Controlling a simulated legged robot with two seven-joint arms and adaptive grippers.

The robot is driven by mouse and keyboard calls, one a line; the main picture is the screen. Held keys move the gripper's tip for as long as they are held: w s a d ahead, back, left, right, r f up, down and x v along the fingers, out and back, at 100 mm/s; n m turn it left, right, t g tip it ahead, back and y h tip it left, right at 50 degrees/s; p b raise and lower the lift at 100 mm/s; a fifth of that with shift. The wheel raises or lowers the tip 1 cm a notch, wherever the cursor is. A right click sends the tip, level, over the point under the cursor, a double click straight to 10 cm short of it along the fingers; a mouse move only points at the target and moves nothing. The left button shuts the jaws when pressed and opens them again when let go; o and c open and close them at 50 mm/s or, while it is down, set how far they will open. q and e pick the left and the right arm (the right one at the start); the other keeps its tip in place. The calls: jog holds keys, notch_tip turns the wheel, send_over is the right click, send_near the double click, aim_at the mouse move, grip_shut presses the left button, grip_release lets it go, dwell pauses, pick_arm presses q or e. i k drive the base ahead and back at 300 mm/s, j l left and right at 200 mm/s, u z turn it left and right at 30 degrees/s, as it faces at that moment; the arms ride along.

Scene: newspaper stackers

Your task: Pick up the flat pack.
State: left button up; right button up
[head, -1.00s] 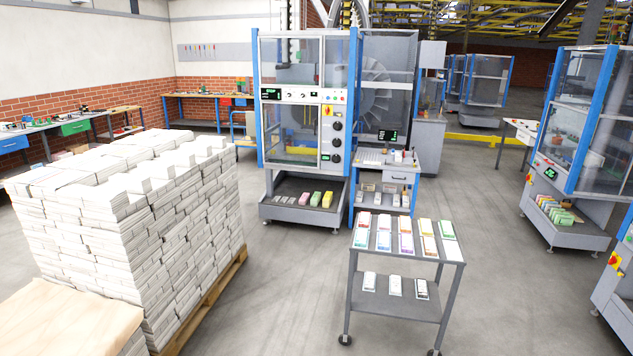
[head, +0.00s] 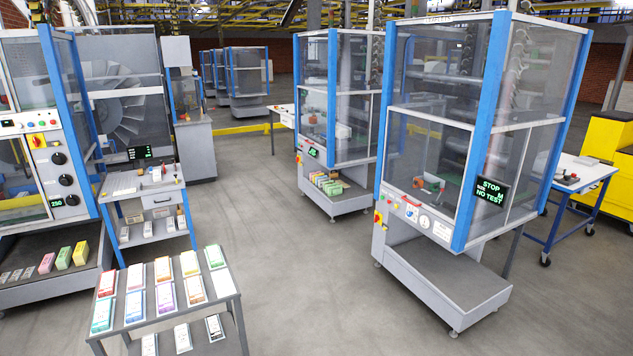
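Several flat packs lie in two rows on the top shelf of a grey cart (head: 232,318) at the lower left. Among them are a green-edged pack (head: 214,256), an orange one (head: 163,270), a purple one (head: 166,298) and a red one (head: 107,284). A few white packs (head: 183,338) lie on the lower shelf, partly cut off by the picture's bottom edge. I cannot tell which pack the task means. Neither of my grippers is in view.
A blue-framed machine (head: 476,130) with a "STOP" screen stands at the right, another (head: 335,110) behind it. A machine with coloured packs (head: 63,258) on its base stands at the left. A small workbench (head: 145,190) is behind the cart. The grey floor (head: 300,280) between is clear.

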aim_at(157, 173)
jog(key=i+l+z, duration=0.1)
jog(key=i+z, duration=0.25)
jog(key=i, duration=1.55)
jog(key=i+j+u, duration=0.1)
jog(key=i+u, duration=0.15)
jog(key=i, duration=0.25)
jog(key=i+u, duration=0.25)
jog(key=i, duration=0.25)
jog(key=i+u, duration=0.25)
jog(key=i, duration=0.25)
jog(key=i+l+u, duration=0.25)
jog(key=i, duration=0.2)
jog(key=i+l+u, duration=0.25)
jog(key=i, duration=0.25)
jog(key=i+l+u, duration=0.1)
jog(key=i+u, duration=0.15)
jog(key=i, duration=1.95)
